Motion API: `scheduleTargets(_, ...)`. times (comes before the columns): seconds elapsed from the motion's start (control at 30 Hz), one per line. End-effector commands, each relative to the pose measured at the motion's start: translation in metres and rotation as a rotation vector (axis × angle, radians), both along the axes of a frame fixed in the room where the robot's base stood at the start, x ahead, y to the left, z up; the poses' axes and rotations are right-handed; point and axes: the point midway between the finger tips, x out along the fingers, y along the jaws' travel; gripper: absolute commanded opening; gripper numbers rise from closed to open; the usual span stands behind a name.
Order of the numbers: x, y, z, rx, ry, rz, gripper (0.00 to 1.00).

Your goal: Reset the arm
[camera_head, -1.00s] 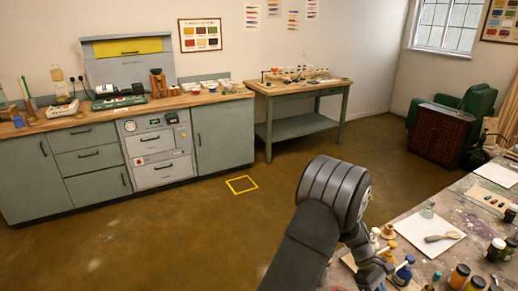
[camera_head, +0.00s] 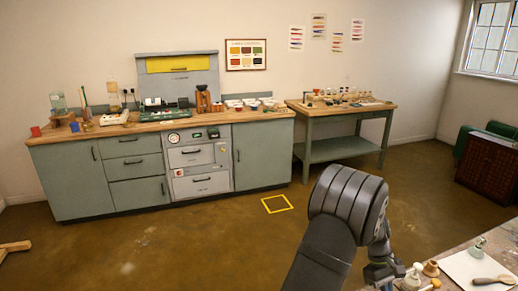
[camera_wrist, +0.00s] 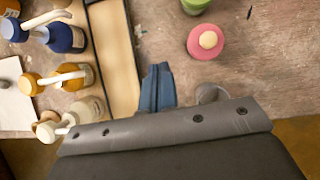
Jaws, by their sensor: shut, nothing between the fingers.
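My arm reaches up from the bottom of the head view and bends down at the right. My gripper (camera_head: 381,275) is at the near table's left edge, partly cut off by the frame. In the wrist view its blue-grey fingers (camera_wrist: 157,86) are shut together with nothing held. They point over the paint-stained table (camera_wrist: 275,60), beside a shallow wooden tray (camera_wrist: 113,50).
Pump bottles in blue (camera_wrist: 66,38), orange (camera_wrist: 80,75) and white (camera_wrist: 88,110) stand left of the tray. A pink round container (camera_wrist: 204,45) stands right of the fingers. A grey-green cabinet (camera_head: 137,165) and side table (camera_head: 345,148) line the back wall. Open floor (camera_head: 200,235) lies between.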

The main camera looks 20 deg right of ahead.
Motion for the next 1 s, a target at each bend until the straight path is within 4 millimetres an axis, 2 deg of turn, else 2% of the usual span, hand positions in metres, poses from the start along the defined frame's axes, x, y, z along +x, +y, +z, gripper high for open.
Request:
scheduleTargets(0.2, 0.009, 0.007, -0.015, -0.022, -0.193, -0.111, 0.0)
scheduleTargets(0.43, 0.02, 0.009, -0.022, -0.062, -0.386, -0.246, 0.0)
scheduleTargets(0.7, 0.03, 0.004, -0.022, -0.136, -0.595, -0.432, 0.0)
scheduleTargets(1.0, 0.032, -0.008, -0.014, -0.228, -0.768, -0.627, 0.0)
